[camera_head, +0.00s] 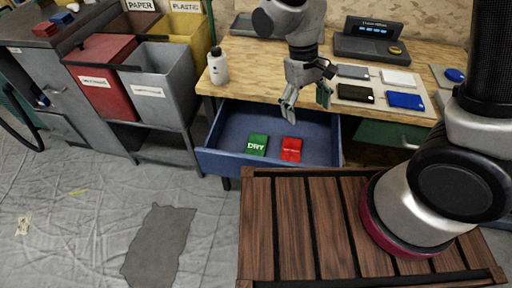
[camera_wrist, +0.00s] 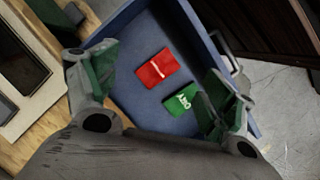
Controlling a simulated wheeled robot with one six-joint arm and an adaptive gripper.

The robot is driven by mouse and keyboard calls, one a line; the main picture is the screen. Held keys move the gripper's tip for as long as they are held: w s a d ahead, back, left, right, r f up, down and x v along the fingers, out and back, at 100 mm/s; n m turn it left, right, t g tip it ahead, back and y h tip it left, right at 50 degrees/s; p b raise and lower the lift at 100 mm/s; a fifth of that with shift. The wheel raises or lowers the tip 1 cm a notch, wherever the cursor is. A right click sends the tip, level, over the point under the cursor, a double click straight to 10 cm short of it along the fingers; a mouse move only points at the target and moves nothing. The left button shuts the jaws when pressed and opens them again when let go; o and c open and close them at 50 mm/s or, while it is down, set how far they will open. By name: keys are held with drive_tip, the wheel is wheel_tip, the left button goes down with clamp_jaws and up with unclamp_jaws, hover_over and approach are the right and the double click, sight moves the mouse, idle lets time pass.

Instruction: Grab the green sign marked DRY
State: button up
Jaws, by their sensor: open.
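The green sign marked DRY (camera_head: 257,145) lies flat in the open blue drawer (camera_head: 222,158), left of a red sign (camera_head: 291,149). In the wrist view the green sign (camera_wrist: 181,102) is partly covered at its right side by one finger. The red sign (camera_wrist: 156,68) shows whole there, between the fingers in the picture. My gripper (camera_head: 306,98) is open and empty, above the drawer's back part and apart from both signs. Its two green-padded fingers also show in the wrist view (camera_wrist: 155,100).
The workbench (camera_head: 240,75) behind the drawer holds a white bottle (camera_head: 218,67), a dark device (camera_head: 368,42) and several small flat items. Red and grey bins (camera_head: 160,85) stand at the left. The drawer's raised walls surround the signs. The floor at front left is mostly clear.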

drive_tip(key=a+f+m, duration=0.2)
drive_tip(key=a+f, duration=0.5)
drive_tip(key=f, duration=0.3)
drive_tip(key=m+t+y, duration=0.2)
drive_tip(key=m, duration=0.2)
hover_over(257, 144)
drive_tip(key=f, duration=0.2)
drive_tip(key=shift+s+d+f, duration=0.25)
drive_tip(key=shift+s+f, duration=0.05)
drive_tip(key=shift+s, duration=0.1)
drive_tip(key=shift+w+a+f+m, duration=0.15)
drive_tip(key=shift+w+a+m, duration=0.15)
drive_tip(key=shift+m, duration=0.4)
wheel_tip(257, 144, down, 8)
drive_tip(key=shift+w+r, duration=0.1)
drive_tip(key=shift+r, duration=0.1)
drive_tip(key=shift+c, duration=0.2)
drive_tip(key=c, duration=1)
